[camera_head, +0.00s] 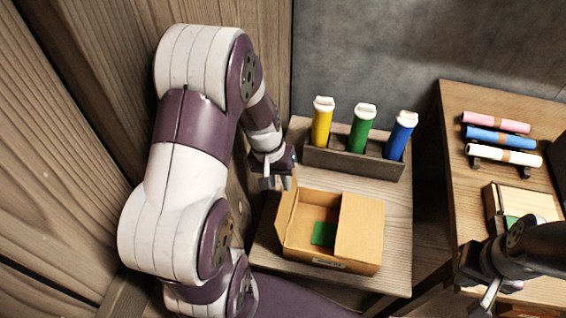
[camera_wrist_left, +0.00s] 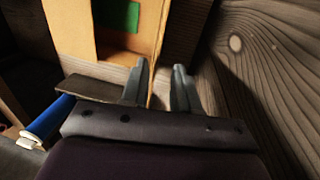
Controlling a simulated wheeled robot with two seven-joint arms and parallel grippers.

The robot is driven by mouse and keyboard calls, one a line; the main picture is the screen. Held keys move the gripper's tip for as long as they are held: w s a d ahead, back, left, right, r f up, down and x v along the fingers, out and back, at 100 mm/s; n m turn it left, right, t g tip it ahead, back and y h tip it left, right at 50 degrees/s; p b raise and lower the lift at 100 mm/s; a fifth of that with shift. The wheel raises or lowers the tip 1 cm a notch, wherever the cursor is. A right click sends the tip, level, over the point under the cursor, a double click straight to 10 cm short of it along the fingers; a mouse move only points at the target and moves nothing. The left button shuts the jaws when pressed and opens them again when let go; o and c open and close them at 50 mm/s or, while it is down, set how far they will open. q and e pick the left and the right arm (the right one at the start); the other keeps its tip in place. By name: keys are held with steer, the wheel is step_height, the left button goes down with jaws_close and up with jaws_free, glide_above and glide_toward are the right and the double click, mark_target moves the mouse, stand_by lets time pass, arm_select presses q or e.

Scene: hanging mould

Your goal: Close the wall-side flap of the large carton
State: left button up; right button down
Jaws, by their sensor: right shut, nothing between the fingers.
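The large carton (camera_head: 330,264) stands on the wooden table, with a green piece (camera_head: 323,234) inside. Its right flap (camera_head: 360,226) lies over the right part of the opening. Its wall-side flap (camera_head: 287,209) stands up, tilted outward at the left, leaving that side open. My left gripper (camera_head: 277,184) is by the far end of this flap, fingers apart. In the left wrist view the fingers (camera_wrist_left: 161,66) show a gap, with the flap (camera_wrist_left: 155,40) running down behind it; contact cannot be told. My right gripper (camera_head: 490,292) is shut and empty at the lower right.
A wooden rack (camera_head: 350,160) with yellow, green and blue bottles stands behind the carton. A wooden wall (camera_head: 70,130) is close on the left. The right table (camera_head: 460,110) holds pink, blue and white rolls and a box (camera_head: 524,202). A gap separates the tables.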

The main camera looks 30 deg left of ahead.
arm_select(q)
steer(key=s+d+r+m+y+p, duration=0.1)
steer(key=s+d+r+p, duration=0.1)
steer(key=r, duration=0.5)
steer(key=s+d+r+m+y+p, duration=0.1)
steer(key=s+d+r+p, duration=0.1)
steer(key=s+r+p, duration=0.2)
step_height(320, 180, up, 4)
steer(key=shift+d+r+m+t+p, duration=0.2)
steer(key=shift+m+t+p, duration=0.1)
steer(key=shift+p, duration=0.8)
steer(key=shift+f, duration=0.1)
